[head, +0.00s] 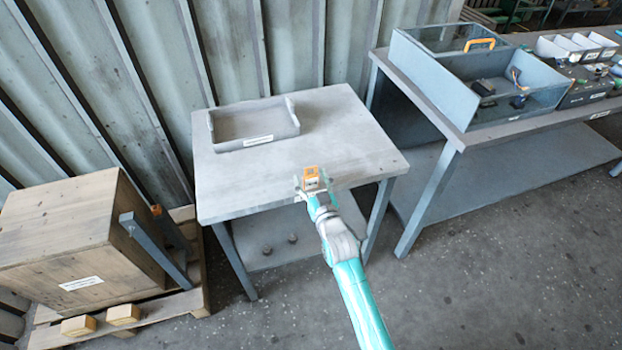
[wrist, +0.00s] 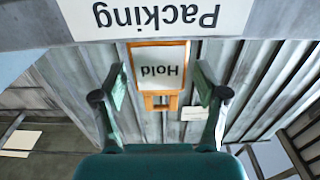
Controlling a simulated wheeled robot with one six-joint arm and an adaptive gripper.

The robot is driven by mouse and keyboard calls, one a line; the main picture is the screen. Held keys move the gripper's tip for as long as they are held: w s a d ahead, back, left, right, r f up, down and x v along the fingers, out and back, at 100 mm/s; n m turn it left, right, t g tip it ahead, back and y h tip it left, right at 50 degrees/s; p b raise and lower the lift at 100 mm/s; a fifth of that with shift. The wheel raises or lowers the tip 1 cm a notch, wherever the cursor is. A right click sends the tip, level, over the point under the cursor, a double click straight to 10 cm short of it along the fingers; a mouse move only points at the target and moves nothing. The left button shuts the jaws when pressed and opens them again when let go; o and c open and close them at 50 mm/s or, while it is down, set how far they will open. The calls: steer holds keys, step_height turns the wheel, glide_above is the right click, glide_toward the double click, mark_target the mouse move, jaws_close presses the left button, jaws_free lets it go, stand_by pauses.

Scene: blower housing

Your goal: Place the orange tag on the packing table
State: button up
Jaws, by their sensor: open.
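The orange tag (head: 311,172) has a white face and shows at the front edge of the grey packing table (head: 345,140). In the wrist view the tag (wrist: 160,102) reads "Hold" upside down and lies between and just beyond my fingertips. My gripper (head: 314,188) is at the table's front edge. In the wrist view my gripper (wrist: 160,80) is open, with a gap on each side of the tag. The table's edge with its "Packing" label (wrist: 158,14) crosses the top of that view. I cannot tell whether the tag rests on the tabletop.
A grey tray (head: 252,122) stands at the back left of the tabletop; the right part is clear. A wooden crate (head: 60,235) on a pallet is at the left.

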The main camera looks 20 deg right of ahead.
steer(key=s, duration=1.1)
steer(key=shift+s+f, duration=0.25)
steer(key=shift+s, duration=0.15)
steer(key=s+g, duration=0.2)
steer(key=s, duration=3.1)
steer(key=shift+s+f+g, duration=0.2)
steer(key=shift+f+g, duration=0.1)
steer(key=shift+f, duration=0.05)
steer(key=shift+o, duration=0.6)
steer(key=s+r+g, duration=0.1)
steer(key=s+r, duration=0.4)
steer(key=s, duration=0.3)
steer(key=shift+s+r, duration=0.15)
steer(key=shift+r, duration=0.05)
